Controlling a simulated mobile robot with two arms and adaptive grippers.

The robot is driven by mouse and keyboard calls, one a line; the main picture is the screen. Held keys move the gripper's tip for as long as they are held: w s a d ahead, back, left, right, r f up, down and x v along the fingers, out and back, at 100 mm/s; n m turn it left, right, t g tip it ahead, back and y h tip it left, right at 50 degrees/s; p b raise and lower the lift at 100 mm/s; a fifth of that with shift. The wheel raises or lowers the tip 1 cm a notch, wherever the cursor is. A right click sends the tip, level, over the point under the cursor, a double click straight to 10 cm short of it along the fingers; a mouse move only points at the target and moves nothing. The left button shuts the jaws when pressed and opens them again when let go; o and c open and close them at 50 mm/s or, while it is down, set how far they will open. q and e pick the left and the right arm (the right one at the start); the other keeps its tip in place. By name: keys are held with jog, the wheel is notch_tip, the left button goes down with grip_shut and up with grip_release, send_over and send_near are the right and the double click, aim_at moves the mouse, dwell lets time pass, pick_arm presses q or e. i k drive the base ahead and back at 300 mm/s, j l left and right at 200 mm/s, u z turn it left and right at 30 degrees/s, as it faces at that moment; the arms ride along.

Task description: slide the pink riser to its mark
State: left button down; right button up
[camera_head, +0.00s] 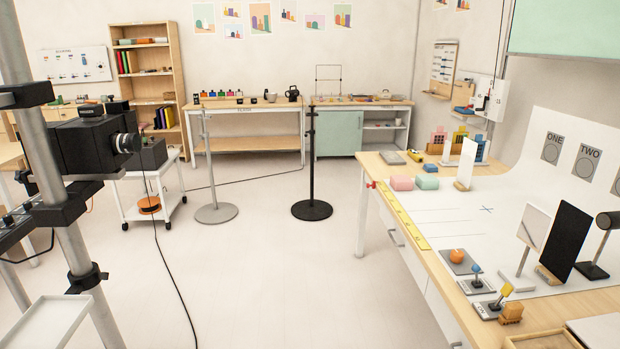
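The pink riser (401,183) is a small rounded block at the far left part of the white backdrop sheet (450,228) on the right-hand table. A mint green riser (427,182) sits just to its right. A small blue cross mark (487,210) is on the sheet, nearer and to the right of both blocks. Thin lines also run across the sheet; I cannot tell which mark belongs to the pink riser. Neither of my grippers is in view.
A yellow ruler strip (400,217) runs along the table's left edge. A white card (466,164) on a wooden base stands right of the risers. A black panel (565,240) and an orange ball (457,256) are nearer. Open floor (270,270) lies left of the table.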

aim_at(398, 182)
jog(key=i+z, duration=0.1)
jog(key=i, duration=0.6)
jog(key=i+z, duration=0.1)
jog(key=i, duration=0.6)
jog(key=i+j+z, duration=0.1)
jog(key=i, duration=0.6)
jog(key=j, duration=0.1)
